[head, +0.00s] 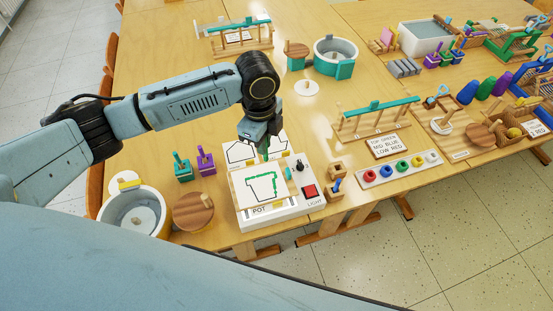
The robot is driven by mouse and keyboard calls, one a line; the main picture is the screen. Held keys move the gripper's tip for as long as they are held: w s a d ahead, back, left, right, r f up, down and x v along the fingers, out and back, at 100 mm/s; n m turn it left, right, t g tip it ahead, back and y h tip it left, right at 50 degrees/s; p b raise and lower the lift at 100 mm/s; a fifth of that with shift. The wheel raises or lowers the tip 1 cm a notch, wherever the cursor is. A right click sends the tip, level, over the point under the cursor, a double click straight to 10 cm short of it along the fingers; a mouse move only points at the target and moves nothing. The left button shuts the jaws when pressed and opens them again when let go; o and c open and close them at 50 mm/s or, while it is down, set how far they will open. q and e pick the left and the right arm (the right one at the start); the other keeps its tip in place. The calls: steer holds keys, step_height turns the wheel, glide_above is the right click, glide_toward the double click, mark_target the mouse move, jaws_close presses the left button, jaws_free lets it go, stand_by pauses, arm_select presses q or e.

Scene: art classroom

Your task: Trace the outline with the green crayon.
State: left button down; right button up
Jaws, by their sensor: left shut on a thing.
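A pale drawing board (240,199) lies on a white box labelled POT near the table's front edge. It carries a pot-shaped outline (262,188), black on the left side, with green marks along parts of its top and right side. My left gripper (262,139) is above the board's far edge, pointing down, shut on the green crayon (265,153). Only a short part of the crayon shows below the fingers. I cannot tell whether its tip touches anything. My right gripper is not in view.
The white box has a red button (310,191) and a black knob (300,165). A second outline sheet (240,152) stands behind. A colour-pot tray (399,170) is right.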

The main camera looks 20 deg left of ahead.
arm_select(q)
steer(key=s+d+f+m, duration=0.1)
steer(key=f+m, duration=0.2)
steer(key=m, duration=0.3)
steer(key=s+d+f+m+p, duration=0.1)
steer(key=f+m, duration=0.2)
steer(key=m, duration=0.4)
steer(key=s+d+f+m, duration=0.1)
steer(key=d+f+m, duration=0.1)
steer(key=f+m, duration=0.2)
steer(key=shift+m, duration=1.3)
steer(key=shift+p, duration=0.3)
steer(key=shift+r, duration=0.15)
steer(key=shift+f+b, duration=0.9)
steer(key=shift+f, duration=0.75)
steer(key=shift+r, duration=0.15)
steer(key=shift+p, duration=0.35)
